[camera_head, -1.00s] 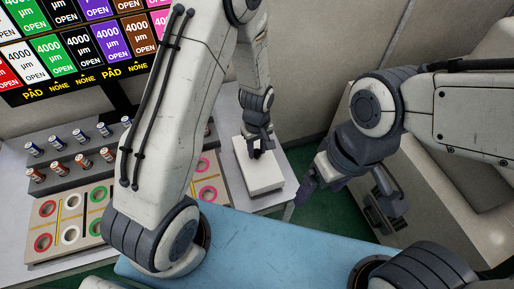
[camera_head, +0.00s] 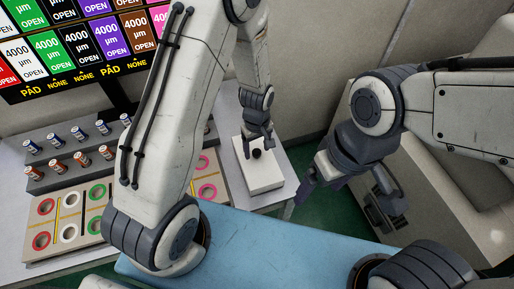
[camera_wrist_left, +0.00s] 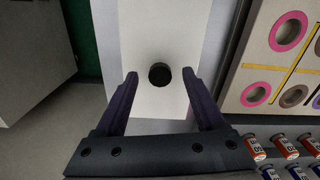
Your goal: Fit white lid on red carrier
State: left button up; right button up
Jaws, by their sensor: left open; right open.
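White rings (camera_head: 69,235) and red rings (camera_head: 46,207) lie in the beige board at the left in the head view; I cannot tell which parts are the lid and carrier. My left gripper (camera_head: 258,139) is open and empty just above a white block (camera_head: 264,180) with a black knob (camera_head: 257,154). In the left wrist view the knob (camera_wrist_left: 159,73) shows between and slightly beyond the open fingers (camera_wrist_left: 160,76), on the white block (camera_wrist_left: 150,30). My right gripper (camera_head: 349,198) is open and empty over the floor at the right.
Several small blue and orange-red cylinders (camera_head: 82,160) stand on a grey stepped rack (camera_head: 60,183) behind the board. Pink rings (camera_head: 208,190) show at the board's right side. My left arm hides the board's middle. A sign (camera_head: 80,45) stands behind. A blue surface (camera_head: 260,245) is clear in front.

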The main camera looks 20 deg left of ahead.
pick_arm(q)
notch_tip(320, 180, up, 10)
jog(key=b, duration=0.1)
dwell(0.4)
jog(key=shift+r, duration=0.15)
jog(key=s+d+r+m, duration=0.2)
jog(key=s+r+m, duration=0.1)
jog(key=s+m, duration=0.2)
jog(key=s+d+r+m, duration=0.3)
jog(key=s+r+m, duration=0.1)
jog(key=s, duration=0.4)
jog(key=s+d+r+m+h, duration=0.1)
jog(key=s+d+r+m, duration=0.1)
jog(key=s+r+m, duration=0.2)
jog(key=s+m, duration=0.2)
jog(key=shift+s+d+m, duration=0.3)
jog(key=shift+m, duration=0.1)
